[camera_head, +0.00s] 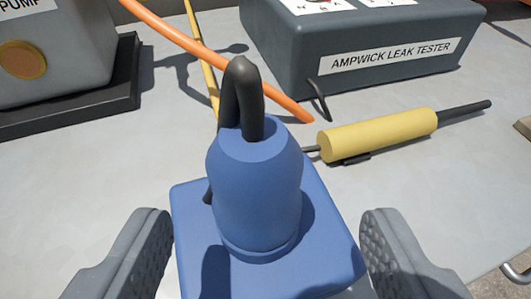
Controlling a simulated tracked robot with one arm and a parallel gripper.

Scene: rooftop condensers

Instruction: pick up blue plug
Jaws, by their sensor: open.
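The blue plug (255,190) stands upright, with a dark looped cable or handle coming out of its top. It sits on a square blue block or base (330,238) that rests on the light grey surface. My gripper (268,225) is open, with one grey padded finger on each side of the blue base. The fingers appear apart from the plug and nothing is held. The lower front of the base is cut off by the picture's bottom edge.
A yellow cylindrical tool (380,133) with a dark rod lies to the right. The grey Ampwick Leak Tester (360,50) stands behind. A pump (60,55) on a dark base is at the back left. An orange hose (215,62) and yellow hose (202,60) run behind the plug. The left surface is clear.

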